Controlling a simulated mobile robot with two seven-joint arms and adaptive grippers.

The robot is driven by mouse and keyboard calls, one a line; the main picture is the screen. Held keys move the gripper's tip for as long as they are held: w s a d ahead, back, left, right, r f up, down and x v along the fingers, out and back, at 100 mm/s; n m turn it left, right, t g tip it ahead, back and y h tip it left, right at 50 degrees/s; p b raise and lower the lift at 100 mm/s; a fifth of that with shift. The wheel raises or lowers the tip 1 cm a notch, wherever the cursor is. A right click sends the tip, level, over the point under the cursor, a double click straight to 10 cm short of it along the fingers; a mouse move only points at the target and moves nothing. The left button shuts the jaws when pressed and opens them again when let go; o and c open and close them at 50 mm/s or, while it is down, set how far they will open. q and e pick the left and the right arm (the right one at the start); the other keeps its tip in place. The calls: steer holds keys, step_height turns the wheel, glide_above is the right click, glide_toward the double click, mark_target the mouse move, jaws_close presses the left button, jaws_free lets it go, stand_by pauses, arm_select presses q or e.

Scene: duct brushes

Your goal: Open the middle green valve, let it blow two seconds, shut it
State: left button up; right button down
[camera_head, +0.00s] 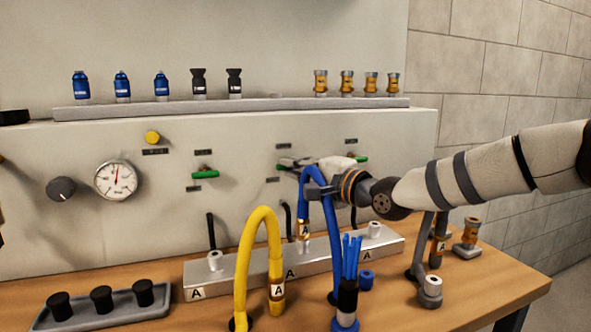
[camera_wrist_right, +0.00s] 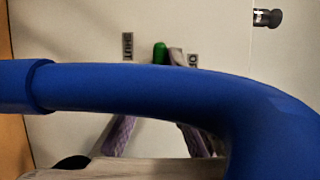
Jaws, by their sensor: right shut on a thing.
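The middle green valve (camera_head: 283,167) is on the grey panel, between the left green valve (camera_head: 205,174) and the right green valve (camera_head: 361,159). My right gripper (camera_head: 290,163) reaches it from the right and is shut on its handle. In the right wrist view the green handle tip (camera_wrist_right: 160,53) shows between a SHUT label (camera_wrist_right: 127,46) and a partly covered label starting "OP" (camera_wrist_right: 193,60). A blue hose crosses that view and hides the finger contact. My left gripper is not in view.
The blue hose (camera_head: 305,200) arches right in front of my right gripper. A yellow hose (camera_head: 244,250) arches to its left. A pressure gauge (camera_head: 116,181) and dark knob (camera_head: 61,189) sit on the panel. Blue, black and brass fittings stand on the shelf (camera_head: 230,107).

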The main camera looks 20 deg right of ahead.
steer(key=shift+r, duration=0.1)
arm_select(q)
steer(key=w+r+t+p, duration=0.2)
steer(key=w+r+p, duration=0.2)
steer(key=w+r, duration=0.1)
arm_select(e)
steer(key=n+g+h, duration=0.1)
steer(key=n+h, duration=0.1)
steer(key=n, duration=0.2)
steer(key=n+g+h, duration=0.1)
steer(key=n+h, duration=0.1)
steer(key=n, duration=0.2)
steer(key=a+n+h, duration=0.1)
steer(key=n+h, duration=0.1)
steer(key=n, duration=0.3)
steer(key=shift+r+g, duration=0.4)
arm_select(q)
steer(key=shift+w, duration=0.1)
arm_select(e)
steer(key=shift+h, duration=0.3)
steer(key=c, duration=1.7)
jaws_free()
steer(key=shift+o, duration=0.2)
